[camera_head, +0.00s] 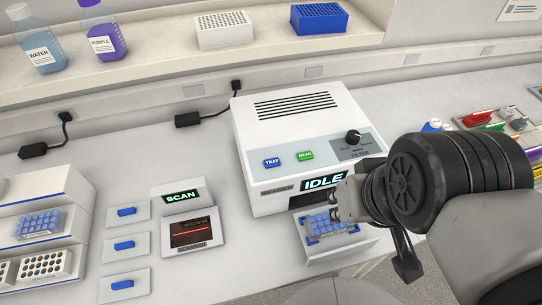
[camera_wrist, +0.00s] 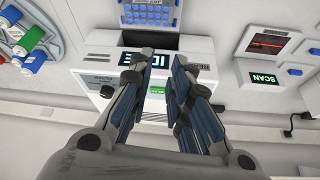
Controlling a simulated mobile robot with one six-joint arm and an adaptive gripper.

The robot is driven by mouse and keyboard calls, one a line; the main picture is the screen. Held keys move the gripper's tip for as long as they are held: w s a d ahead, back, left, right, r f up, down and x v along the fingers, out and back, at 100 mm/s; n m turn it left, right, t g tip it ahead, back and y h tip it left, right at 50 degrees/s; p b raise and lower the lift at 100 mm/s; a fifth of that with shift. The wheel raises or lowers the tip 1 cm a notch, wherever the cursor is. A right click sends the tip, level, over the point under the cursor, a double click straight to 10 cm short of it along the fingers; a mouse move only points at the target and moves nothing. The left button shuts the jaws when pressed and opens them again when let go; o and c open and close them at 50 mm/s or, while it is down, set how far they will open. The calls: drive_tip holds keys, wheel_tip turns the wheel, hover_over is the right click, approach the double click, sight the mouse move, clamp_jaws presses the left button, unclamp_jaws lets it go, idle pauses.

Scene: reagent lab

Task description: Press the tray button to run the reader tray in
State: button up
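The white reader (camera_head: 291,122) stands on the bench, its display reading IDLE. Its blue TRAY button (camera_head: 271,162) is on the front panel, left of the green READ button (camera_head: 305,156). The reader tray (camera_head: 347,246) is out at the front, carrying a blue well plate (camera_head: 330,225). My gripper (camera_head: 338,203) appears in front of the reader, over the tray area. In the wrist view, my gripper (camera_wrist: 160,62) is open, with nothing between its fingers. The green button (camera_wrist: 157,90) shows in the gap; the TRAY button is not visible there.
A black knob (camera_head: 353,137) is on the reader's panel. A scanner (camera_head: 191,234) with a SCAN display and several blue-handled drawers stand left. Colourful tubes and racks (camera_head: 485,118) lie right. A shelf behind holds bottles and racks.

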clamp_jaws()
idle(1.0)
